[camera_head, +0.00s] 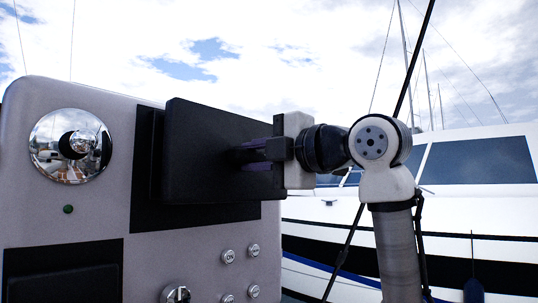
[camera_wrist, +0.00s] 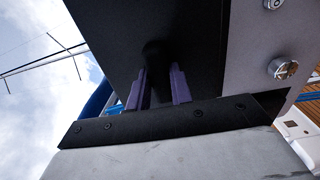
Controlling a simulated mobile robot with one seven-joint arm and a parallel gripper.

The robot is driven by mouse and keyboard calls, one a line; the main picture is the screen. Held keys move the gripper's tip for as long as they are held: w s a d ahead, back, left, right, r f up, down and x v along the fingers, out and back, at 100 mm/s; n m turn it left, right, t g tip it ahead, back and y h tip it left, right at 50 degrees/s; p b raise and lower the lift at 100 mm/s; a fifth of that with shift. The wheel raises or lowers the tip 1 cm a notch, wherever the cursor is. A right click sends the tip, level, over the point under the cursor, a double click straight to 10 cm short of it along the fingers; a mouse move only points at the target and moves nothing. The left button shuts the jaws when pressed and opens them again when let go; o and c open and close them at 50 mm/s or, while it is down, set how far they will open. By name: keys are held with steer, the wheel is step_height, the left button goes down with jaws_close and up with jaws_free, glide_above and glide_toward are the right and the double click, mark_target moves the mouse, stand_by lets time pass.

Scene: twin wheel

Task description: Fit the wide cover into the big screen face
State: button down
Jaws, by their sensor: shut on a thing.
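The wide cover (camera_head: 205,135) is a thick black rectangular panel, standing upright in front of the grey console and slightly turned to the camera. My gripper (camera_head: 252,154) comes from the right and is shut on the cover's grip at its outer side. In the wrist view, the purple fingers of my gripper (camera_wrist: 159,86) stand on either side of a dark knob on the cover (camera_wrist: 110,40). The big screen face (camera_head: 146,214) is a black rectangle on the console, partly hidden behind the cover. I cannot tell whether the cover touches it.
The grey console (camera_head: 70,210) carries a round chrome fitting (camera_head: 70,146) at upper left, a second black screen (camera_head: 62,275) at lower left, and several small round buttons (camera_head: 228,256) below the cover. A white boat (camera_head: 470,190) lies behind at the right.

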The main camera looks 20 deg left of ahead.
mark_target(254, 156)
steer(key=shift+x, duration=1.55)
steer(key=shift+a, duration=0.15)
stand_by(0.5)
steer(key=shift+w+a, duration=0.1)
steer(key=shift+a, duration=0.25)
steer(key=shift+x, duration=0.9)
steer(key=c, duration=1.2)
jaws_free()
steer(key=shift+a, duration=0.1)
steer(key=shift+o, duration=0.2)
steer(key=b+v, duration=0.4)
steer(key=v, duration=1)
